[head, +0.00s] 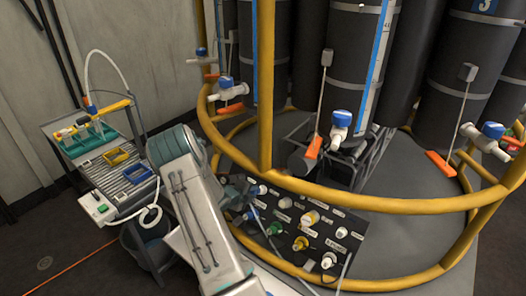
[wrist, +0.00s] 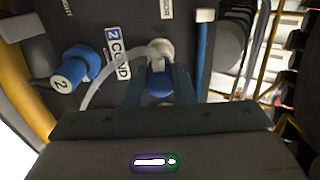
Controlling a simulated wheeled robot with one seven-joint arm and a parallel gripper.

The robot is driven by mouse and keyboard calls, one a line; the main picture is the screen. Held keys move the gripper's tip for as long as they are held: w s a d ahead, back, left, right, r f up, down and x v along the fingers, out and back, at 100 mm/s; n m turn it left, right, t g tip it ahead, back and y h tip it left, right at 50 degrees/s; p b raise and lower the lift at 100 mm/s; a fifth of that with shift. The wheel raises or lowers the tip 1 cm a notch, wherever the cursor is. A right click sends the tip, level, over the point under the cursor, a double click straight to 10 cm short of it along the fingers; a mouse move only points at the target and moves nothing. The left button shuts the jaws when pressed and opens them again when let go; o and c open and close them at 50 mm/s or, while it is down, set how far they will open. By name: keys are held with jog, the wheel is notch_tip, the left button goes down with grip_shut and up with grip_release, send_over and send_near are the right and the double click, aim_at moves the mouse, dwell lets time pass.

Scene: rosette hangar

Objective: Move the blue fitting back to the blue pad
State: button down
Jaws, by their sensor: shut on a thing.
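In the wrist view my gripper (wrist: 160,72) is shut on a blue fitting (wrist: 158,87), with a finger on each side of it. A pale grey connector with a clear hose sits at the fitting's far end. It is against the dark panel, and I cannot tell whether it is seated there or apart. In the head view my gripper (head: 236,194) is by the left edge of the dark panel (head: 325,222), partly behind my arm. The held fitting is not clear there. I cannot make out a blue pad for certain; a blue-framed tray (head: 138,175) is on the cart.
A blue knob marked 2 (wrist: 72,72) is left of the held fitting, beside a "2 COND" label (wrist: 118,53). The panel bears several coloured fittings, including a yellow one (head: 310,218). A yellow rail (head: 380,204) curves above it. The cart (head: 62,165) stands left.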

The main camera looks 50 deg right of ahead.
jog(key=shift+p+v, duration=1.55)
jog(key=shift+v, duration=1.15)
jog(key=s+a+f+m+y, duration=0.4)
jog(key=s+a+f+m, duration=0.15)
jog(key=s, duration=0.25)
jog(key=s+a+f+m+g+y, duration=0.1)
jog(key=s+a+f+m+y, duration=0.35)
jog(key=s+m, duration=0.3)
jog(key=s+a+f+m+y, duration=0.35)
jog(key=s+f+m, duration=0.2)
jog(key=s, duration=0.35)
jog(key=shift+n, duration=0.25)
jog(key=shift+w+a+f, duration=0.1)
jog(key=shift+f, duration=1.45)
jog(key=shift+w+a+f, duration=0.1)
jog(key=shift+f, duration=1.4)
jog(key=shift+f+b, duration=0.35)
jog(key=shift+b, duration=0.35)
